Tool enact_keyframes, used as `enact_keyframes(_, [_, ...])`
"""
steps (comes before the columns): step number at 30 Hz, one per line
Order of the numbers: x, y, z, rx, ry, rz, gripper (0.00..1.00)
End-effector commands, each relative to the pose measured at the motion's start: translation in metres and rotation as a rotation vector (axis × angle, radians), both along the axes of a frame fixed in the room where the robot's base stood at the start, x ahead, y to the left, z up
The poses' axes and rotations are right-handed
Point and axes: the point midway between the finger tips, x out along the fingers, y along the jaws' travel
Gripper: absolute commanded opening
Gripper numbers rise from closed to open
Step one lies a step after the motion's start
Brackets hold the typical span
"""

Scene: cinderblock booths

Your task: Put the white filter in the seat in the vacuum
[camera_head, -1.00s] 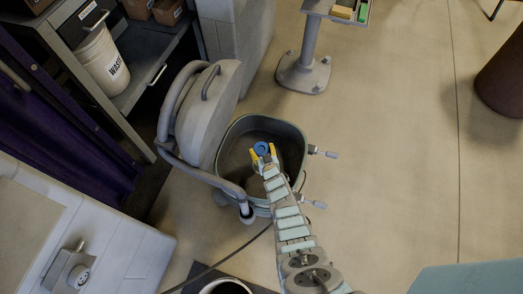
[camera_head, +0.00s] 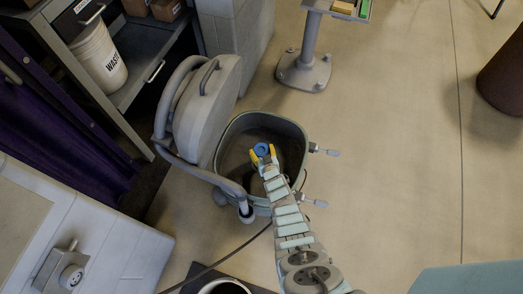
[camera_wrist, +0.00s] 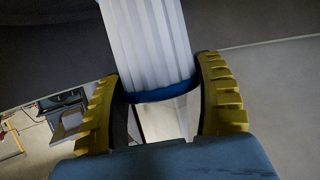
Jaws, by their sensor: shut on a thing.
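The vacuum is a grey-green tub (camera_head: 232,135) on casters, with its grey lid (camera_head: 205,105) swung up on the left side. My gripper (camera_head: 263,154) is over the open tub. Its yellow fingers are shut on the white filter, of which the blue end (camera_head: 261,148) shows in the head view. In the wrist view, my gripper (camera_wrist: 165,110) has a finger on each side of the pleated white filter (camera_wrist: 148,45) near its blue band. The filter's far end runs out of the wrist view. The seat cannot be made out in the dark tub.
Two clamp latches (camera_head: 322,150) stick out from the tub's right side. A grey tube frame runs along the lid. A waste bucket (camera_head: 98,55) stands on a shelf at upper left. A white block counter (camera_head: 110,240) is at lower left.

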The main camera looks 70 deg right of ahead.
Motion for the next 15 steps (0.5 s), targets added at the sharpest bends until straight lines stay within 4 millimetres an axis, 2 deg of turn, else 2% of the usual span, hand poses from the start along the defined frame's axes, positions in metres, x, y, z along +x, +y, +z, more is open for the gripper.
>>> enact_keyframes(1, [0.0002,-0.0003,0.0008,-0.001,-0.001,0.000,0.31])
enact_keyframes(2, [0.0003,-0.0002,0.0008,-0.001,-0.001,0.000,0.77])
enact_keyframes(4, [0.0002,-0.0001,0.0008,-0.001,-0.001,0.000,0.97])
enact_keyframes(5, [0.0003,0.0000,0.0008,-0.001,-0.001,0.000,0.99])
enact_keyframes(15, [0.0003,0.0001,0.0018,-0.001,-0.001,0.000,0.99])
